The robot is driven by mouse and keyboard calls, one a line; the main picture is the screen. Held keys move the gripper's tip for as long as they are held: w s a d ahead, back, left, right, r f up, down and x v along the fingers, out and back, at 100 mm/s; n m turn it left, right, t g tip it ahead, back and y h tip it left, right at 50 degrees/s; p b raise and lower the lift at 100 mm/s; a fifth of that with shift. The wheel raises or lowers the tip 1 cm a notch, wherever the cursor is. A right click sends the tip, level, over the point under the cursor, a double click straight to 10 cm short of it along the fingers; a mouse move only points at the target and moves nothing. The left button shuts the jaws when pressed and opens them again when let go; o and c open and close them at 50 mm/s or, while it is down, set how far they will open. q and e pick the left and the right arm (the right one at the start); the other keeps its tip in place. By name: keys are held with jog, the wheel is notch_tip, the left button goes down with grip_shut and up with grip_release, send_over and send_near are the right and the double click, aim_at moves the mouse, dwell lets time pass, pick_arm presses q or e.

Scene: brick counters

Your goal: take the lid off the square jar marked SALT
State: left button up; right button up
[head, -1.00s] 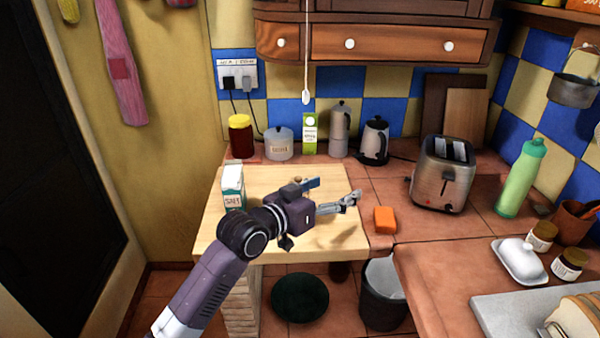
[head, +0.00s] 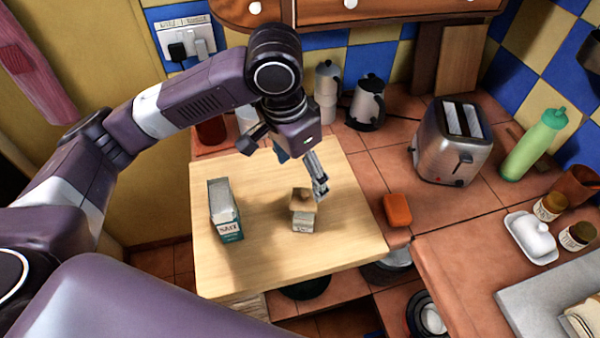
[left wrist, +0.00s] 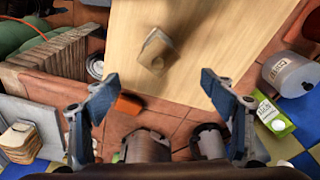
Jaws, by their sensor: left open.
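A small square jar (head: 302,222) with a tan wooden-looking lid (head: 302,197) stands upright on the pale wooden board. Its front label is too small to read surely. In the left wrist view the jar and lid (left wrist: 157,52) show beyond the fingers, roughly centred between them. My left gripper (head: 303,178) is open and empty, pointing down just behind the jar in the head view. I cannot tell whether a finger touches the lid. My right gripper is not in view.
A white and teal carton (head: 226,210) stands left of the jar on the wooden board (head: 260,265).

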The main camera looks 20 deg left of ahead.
aim_at(305, 192)
pick_arm(q)
jog(key=f, duration=0.3)
jog(key=shift+d+f+p, duration=0.25)
jog(key=shift+d+p, duration=0.15)
jog(key=f, duration=0.4)
jog(key=shift+w+p, duration=0.25)
jog(key=shift+p, duration=0.15)
jog(key=c, duration=0.9)
jog(key=shift+c, duration=0.2)
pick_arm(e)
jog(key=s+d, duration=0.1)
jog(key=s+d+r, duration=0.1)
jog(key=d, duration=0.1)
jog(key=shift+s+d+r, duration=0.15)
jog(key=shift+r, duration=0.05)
